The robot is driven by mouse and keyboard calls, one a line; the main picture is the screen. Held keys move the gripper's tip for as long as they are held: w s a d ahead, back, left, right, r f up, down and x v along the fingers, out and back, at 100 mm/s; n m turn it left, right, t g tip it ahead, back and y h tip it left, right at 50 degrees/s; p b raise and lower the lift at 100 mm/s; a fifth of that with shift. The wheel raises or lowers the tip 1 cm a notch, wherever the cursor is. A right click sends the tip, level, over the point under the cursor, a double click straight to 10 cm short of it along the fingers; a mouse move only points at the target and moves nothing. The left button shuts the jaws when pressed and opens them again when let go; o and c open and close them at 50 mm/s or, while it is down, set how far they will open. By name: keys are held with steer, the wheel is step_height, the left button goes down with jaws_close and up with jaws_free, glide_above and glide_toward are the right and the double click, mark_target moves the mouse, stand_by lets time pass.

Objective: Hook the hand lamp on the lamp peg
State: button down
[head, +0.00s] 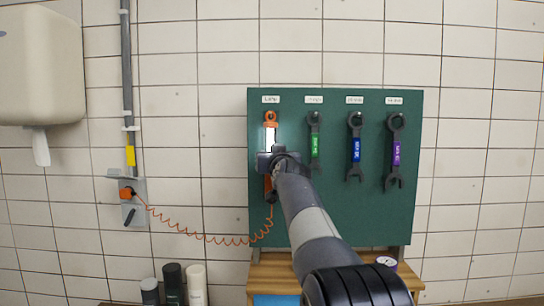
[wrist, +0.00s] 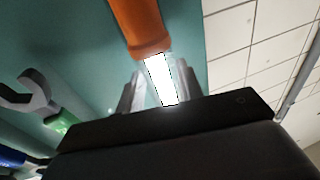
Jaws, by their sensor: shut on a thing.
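The hand lamp (head: 270,135) is orange with a lit white tube and stands upright against the green board (head: 350,215), under the leftmost label (head: 271,99). Its orange top loop is at the lamp peg's place, but I cannot tell whether the loop is over the peg. My gripper (head: 271,163) is shut on the lamp around its middle and covers part of it. In the wrist view the orange end (wrist: 140,25) and bright tube (wrist: 161,79) show between my gripper's fingers (wrist: 152,92). A coiled orange cord (head: 205,238) runs from the lamp's lower end.
Three wrenches with green (head: 315,146), blue (head: 355,150) and purple (head: 396,152) bands hang to the right. The cord joins a wall socket (head: 127,193) at left. A wooden bench (head: 425,280) holds a tape roll (head: 387,263). Dark and white bottles (head: 196,285) stand lower left.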

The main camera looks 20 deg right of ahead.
steer(key=c, duration=0.9)
jaws_free()
steer(key=shift+o, duration=0.2)
